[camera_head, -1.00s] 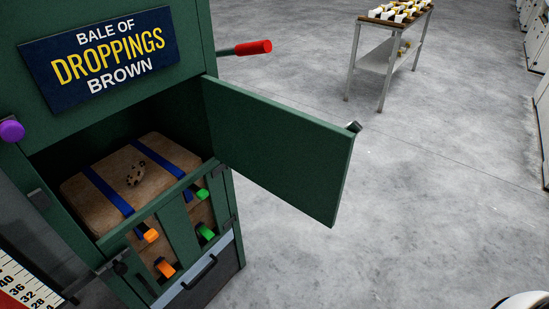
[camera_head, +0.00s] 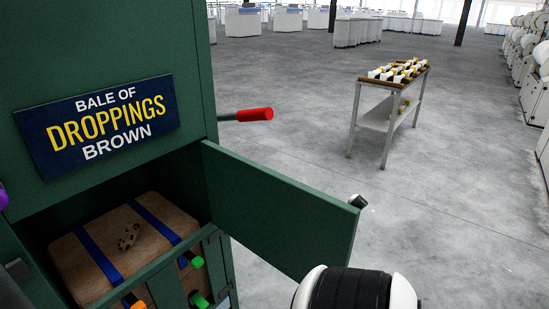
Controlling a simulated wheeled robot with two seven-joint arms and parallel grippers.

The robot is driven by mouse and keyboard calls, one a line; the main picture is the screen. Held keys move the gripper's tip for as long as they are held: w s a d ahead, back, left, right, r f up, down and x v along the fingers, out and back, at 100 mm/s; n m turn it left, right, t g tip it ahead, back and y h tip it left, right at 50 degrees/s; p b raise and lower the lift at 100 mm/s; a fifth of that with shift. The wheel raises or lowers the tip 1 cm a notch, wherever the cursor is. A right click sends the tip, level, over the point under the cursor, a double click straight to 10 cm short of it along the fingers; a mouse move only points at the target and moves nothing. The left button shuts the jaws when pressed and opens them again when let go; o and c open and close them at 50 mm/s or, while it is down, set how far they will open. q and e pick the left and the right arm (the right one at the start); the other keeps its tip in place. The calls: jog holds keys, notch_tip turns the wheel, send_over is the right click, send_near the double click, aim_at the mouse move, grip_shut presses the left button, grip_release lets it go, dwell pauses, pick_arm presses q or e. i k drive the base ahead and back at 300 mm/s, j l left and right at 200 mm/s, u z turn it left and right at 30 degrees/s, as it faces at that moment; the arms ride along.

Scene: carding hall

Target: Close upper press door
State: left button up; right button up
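The upper press door (camera_head: 282,207) is a green panel hinged at the right side of the press opening. It stands open, swung out to the right, with a small metal latch (camera_head: 357,201) at its free edge. The green press (camera_head: 100,40) fills the left of the head view. Inside the opening lies a brown bale (camera_head: 75,258) with blue straps. My white and black right arm shows at the bottom, in front of the door's lower free corner; contact cannot be told. Neither gripper's fingers are visible.
A red-handled lever (camera_head: 254,115) sticks out from the press above the door. A trolley (camera_head: 390,115) with white and yellow items stands farther back right. Grey floor right of the door is clear. Machines (camera_head: 535,75) line the far right.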

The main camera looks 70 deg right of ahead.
aim_at(296, 228)
jog(key=k+l, duration=0.1)
jog(key=l, duration=0.6)
jog(key=k+l, duration=0.1)
jog(key=l, duration=0.55)
jog(key=k+l, duration=0.1)
jog(key=l, duration=1.25)
jog(key=k, duration=0.05)
